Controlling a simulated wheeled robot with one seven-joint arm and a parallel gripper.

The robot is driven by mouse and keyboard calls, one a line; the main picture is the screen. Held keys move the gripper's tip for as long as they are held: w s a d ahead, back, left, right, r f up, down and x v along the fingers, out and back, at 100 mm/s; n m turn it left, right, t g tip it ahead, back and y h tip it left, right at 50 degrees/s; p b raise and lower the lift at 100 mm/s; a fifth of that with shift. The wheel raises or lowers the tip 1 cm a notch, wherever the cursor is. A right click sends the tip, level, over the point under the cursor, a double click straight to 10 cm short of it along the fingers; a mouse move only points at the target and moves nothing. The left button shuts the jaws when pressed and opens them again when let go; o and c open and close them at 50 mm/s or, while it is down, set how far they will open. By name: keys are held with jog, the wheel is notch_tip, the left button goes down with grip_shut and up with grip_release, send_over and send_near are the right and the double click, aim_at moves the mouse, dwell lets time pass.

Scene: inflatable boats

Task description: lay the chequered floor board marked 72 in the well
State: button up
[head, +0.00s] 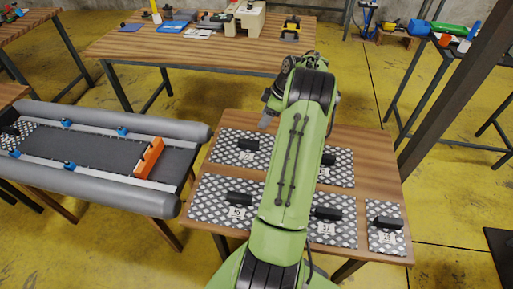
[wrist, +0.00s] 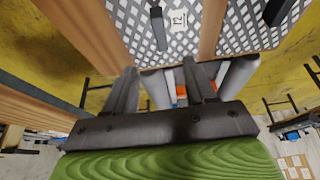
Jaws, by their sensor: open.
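Chequered boards with black handles and white number tags lie on the wooden table. The back-left board (head: 226,151) looks like the one whose tag seems to read 72 in the wrist view (wrist: 125,18); I cannot read that tag surely in the head view. The boat's well (head: 100,148) is a dark bed between two grey tubes, at the left. A chequered piece lies at its far left end. My gripper (head: 268,117) is open and empty, near the table's back-left side, above the boards. In the wrist view its fingers (wrist: 163,85) are apart, the boat showing between them.
An orange crosspiece (head: 149,157) stands across the boat's near right end. Blue clips (head: 122,131) line the well's sides. Other boards, such as the front-left one (head: 213,207) and the small front-right one (head: 387,246), lie close by. A workbench (head: 130,48) with tools stands behind.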

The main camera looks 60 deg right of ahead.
aim_at(249, 141)
jog(key=b+x, duration=0.4)
jog(key=x, duration=1.2)
jog(key=shift+w, duration=0.1)
jog(key=shift+r, duration=0.15)
jog(key=shift+c, duration=0.3)
grip_shut()
